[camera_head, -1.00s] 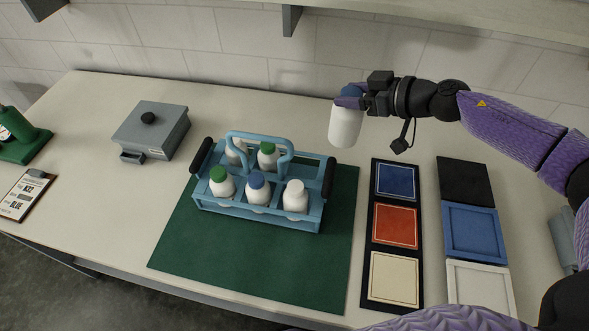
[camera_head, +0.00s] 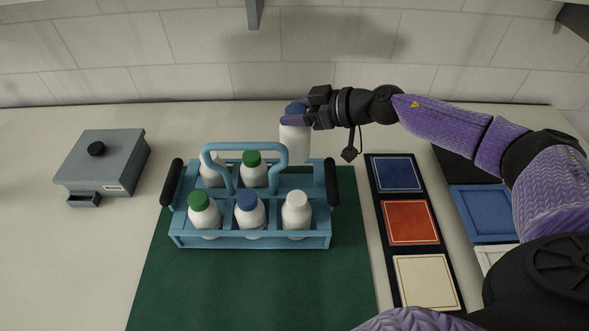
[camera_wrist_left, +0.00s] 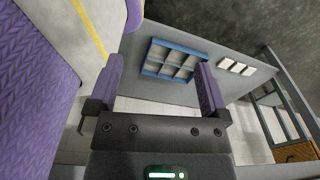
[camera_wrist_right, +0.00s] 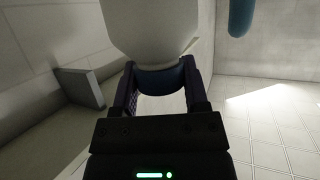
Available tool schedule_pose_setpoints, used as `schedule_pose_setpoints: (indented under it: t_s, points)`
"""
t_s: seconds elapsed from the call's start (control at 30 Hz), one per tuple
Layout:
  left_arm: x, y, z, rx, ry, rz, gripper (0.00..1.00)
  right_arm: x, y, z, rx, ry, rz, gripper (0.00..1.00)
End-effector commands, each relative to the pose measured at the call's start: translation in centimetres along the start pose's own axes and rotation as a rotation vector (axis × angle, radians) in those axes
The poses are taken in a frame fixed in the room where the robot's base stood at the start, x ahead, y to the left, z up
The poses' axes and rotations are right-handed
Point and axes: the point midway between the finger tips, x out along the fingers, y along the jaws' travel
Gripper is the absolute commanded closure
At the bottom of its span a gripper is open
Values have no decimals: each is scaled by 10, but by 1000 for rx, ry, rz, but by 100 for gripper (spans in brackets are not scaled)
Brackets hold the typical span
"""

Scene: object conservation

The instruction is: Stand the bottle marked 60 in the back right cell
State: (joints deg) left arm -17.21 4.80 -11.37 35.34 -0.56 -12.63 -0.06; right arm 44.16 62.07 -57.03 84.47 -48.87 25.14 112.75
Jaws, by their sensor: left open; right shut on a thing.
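A white bottle with a blue cap (camera_head: 294,143) hangs upright from my right gripper (camera_head: 297,118), which is shut on its cap end. Its bottom shows just above the back right cell (camera_head: 304,180) of the light blue carrier (camera_head: 250,241); I cannot tell how high. No mark is readable on it. In the right wrist view the white bottle (camera_wrist_right: 152,30) fills the space beyond the fingers. The carrier's front row holds green-, blue- and white-capped bottles; its back row holds one at left, partly behind the handle, and a green-capped one in the middle. My left gripper (camera_wrist_left: 158,75) is open and empty.
The carrier's arched handle (camera_head: 245,150) and black end grip (camera_head: 332,182) rise near the back right cell. The carrier stands on a green mat (camera_head: 250,290). A grey box (camera_head: 105,165) is at left. Coloured tiles (camera_head: 410,222) lie at right.

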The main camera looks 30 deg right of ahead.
Motion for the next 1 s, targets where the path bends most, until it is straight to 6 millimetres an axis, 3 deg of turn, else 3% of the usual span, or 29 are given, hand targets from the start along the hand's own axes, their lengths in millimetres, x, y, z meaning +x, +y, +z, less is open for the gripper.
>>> schedule_pose_setpoints:
  t_s: [0.03, 0.33, 1.0]
  points:
    - [11, 0, 2, 2, -3, -1, 0, 7, 0, 16, 4, -1, -1, 100]
    - [35, -8, 8, 11, -13, -14, 0, 25, 0, 60, 4, 0, 0, 100]
    - [34, -1, 6, 5, -8, -4, 0, 28, 0, 68, 2, 1, 1, 100]
